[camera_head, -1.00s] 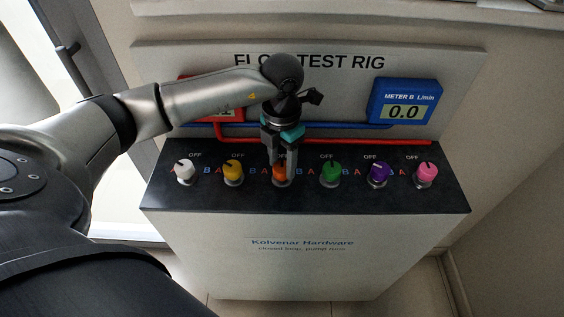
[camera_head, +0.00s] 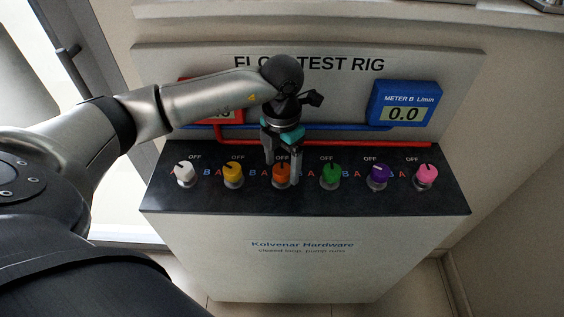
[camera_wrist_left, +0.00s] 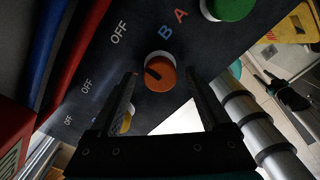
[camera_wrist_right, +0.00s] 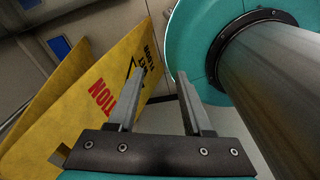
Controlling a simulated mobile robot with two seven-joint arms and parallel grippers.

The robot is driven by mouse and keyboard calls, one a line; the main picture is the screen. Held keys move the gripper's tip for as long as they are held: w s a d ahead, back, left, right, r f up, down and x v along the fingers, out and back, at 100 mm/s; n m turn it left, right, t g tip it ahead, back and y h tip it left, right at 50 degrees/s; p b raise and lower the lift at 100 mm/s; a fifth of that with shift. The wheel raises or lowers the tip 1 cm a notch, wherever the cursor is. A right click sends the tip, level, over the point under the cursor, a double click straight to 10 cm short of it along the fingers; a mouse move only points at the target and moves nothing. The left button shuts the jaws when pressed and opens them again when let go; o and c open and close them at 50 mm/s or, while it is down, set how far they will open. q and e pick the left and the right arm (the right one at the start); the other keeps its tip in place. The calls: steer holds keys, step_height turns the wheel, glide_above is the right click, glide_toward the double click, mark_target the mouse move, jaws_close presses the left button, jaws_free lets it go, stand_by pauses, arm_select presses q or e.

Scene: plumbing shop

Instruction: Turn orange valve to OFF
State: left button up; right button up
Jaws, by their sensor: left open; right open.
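The orange valve (camera_head: 281,175) is a round knob on the black panel, third from the left, partly hidden by my left gripper in the head view. My left gripper (camera_head: 282,172) is open, its fingers on either side of the orange valve. In the left wrist view the orange valve (camera_wrist_left: 163,79) lies beyond and between the open fingertips; I cannot tell whether they touch it. Its dark pointer mark is on the left side of the knob, toward the OFF label (camera_wrist_left: 119,32) side. My right gripper (camera_wrist_right: 155,74) is open and empty, away from the rig.
White (camera_head: 185,175), yellow (camera_head: 232,171), green (camera_head: 330,173), purple (camera_head: 378,174) and pink (camera_head: 426,174) knobs share the panel (camera_head: 400,203). A blue meter (camera_head: 403,103) reads 0.0. A red meter (camera_head: 228,108) is partly covered by my arm. A yellow caution sign (camera_wrist_right: 110,90) is near my right gripper.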

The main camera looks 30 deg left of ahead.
mark_target(282, 169)
arm_select(q)
step_height(282, 169, up, 15)
steer(key=p, duration=0.1)
steer(key=shift+r, duration=0.15)
stand_by(0.5)
